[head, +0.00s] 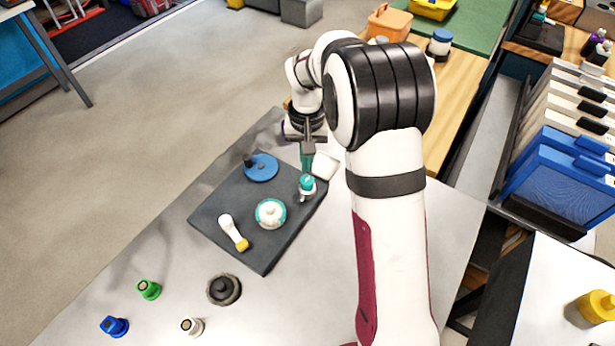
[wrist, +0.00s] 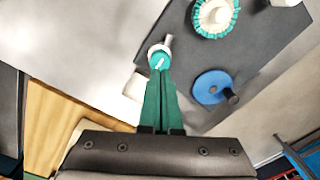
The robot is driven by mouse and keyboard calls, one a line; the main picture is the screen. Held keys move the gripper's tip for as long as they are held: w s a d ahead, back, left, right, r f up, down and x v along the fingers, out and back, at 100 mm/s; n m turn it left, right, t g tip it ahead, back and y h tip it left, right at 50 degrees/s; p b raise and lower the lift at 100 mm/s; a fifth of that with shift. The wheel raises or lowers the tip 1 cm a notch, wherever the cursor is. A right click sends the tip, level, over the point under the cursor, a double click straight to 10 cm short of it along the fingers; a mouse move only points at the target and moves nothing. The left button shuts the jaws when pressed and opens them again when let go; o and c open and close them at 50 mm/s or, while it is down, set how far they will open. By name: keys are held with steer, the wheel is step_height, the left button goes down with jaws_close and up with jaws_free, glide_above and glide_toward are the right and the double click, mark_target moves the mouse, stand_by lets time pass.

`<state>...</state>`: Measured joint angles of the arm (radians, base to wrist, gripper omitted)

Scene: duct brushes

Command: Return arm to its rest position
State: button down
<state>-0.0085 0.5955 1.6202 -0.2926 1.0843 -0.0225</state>
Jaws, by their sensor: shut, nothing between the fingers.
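My gripper (head: 307,163) points down over the far right part of a dark grey mat (head: 225,208), with its teal fingers closed together and empty. In the wrist view the fingertips (wrist: 163,78) end close by a small white piece with a teal top (wrist: 159,60). That piece (head: 307,186) stands on the mat just below the fingers in the head view; I cannot tell whether they touch. The mat also bears a blue disc (head: 262,168) with a dark knob beside it, a round white brush with teal bristles (head: 270,213), and a white piece with a yellow end (head: 232,231).
A dark round brush (head: 223,289), a green cap (head: 148,289), a blue cap (head: 114,326) and a white cap (head: 192,326) stand on the grey table near the front. A white block (head: 325,165) is close right of the gripper. Blue bins (head: 550,180) stand at far right.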

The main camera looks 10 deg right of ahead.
steer(key=shift+r, duration=1.5)
steer(key=s+a+r+m+y, duration=0.1)
steer(key=s+r, duration=0.2)
steer(key=s, duration=1.2)
steer(key=s+a+r+m, duration=0.1)
steer(key=s+a+r, duration=0.1)
steer(key=s, duration=1.3)
steer(key=shift+s+r+m+y, duration=0.3)
steer(key=shift+s+r+y, duration=0.1)
steer(key=shift+r, duration=0.4)
steer(key=shift+w, duration=0.1)
